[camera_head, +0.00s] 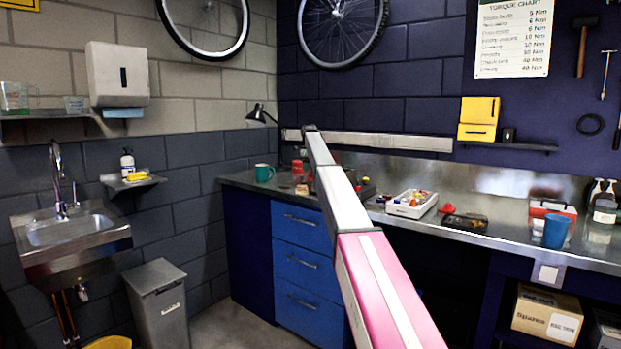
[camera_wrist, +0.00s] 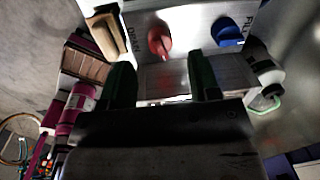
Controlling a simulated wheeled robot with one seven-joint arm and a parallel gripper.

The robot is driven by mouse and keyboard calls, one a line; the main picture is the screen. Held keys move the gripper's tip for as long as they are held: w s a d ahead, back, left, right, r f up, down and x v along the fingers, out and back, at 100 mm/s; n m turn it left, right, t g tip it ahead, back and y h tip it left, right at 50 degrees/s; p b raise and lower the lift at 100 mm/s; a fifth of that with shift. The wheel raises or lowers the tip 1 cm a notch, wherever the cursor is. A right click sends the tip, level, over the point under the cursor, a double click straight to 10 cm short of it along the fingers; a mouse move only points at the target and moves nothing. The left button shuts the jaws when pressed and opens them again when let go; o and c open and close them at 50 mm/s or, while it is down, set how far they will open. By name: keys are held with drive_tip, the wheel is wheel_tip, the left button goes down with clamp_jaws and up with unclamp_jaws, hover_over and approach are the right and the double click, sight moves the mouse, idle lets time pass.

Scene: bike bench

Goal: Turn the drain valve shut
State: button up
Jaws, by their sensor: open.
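In the wrist view a pale metal panel (camera_wrist: 195,16) carries two valve handles. The red handle (camera_wrist: 159,41) sits beside lettering that appears to read DRAIN, and the blue handle (camera_wrist: 229,31) sits beside FILL. My gripper (camera_wrist: 162,78) is open, its two dark green fingers apart with nothing between them. The blue handle is off to the right. In the head view my arm reaches away over the bench; the valves and gripper cannot be made out there.
In the wrist view a tan block (camera_wrist: 106,30) and magenta cylinders (camera_wrist: 76,108) are left of the fingers. A white bottle (camera_wrist: 268,74) is close on the right. In the head view a white tray (camera_head: 411,204) and a blue cup (camera_head: 556,231) stand on the bench.

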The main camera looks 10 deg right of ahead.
sight(310, 176)
wheel_tip(310, 176, down, 5)
drive_tip(key=shift+r, duration=0.15)
drive_tip(key=c, duration=0.9)
drive_tip(key=shift+n, duration=0.7)
drive_tip(key=o, duration=0.9)
drive_tip(key=shift+r, duration=0.15)
wheel_tip(310, 176, up, 11)
drive_tip(key=shift+s+f, duration=0.2)
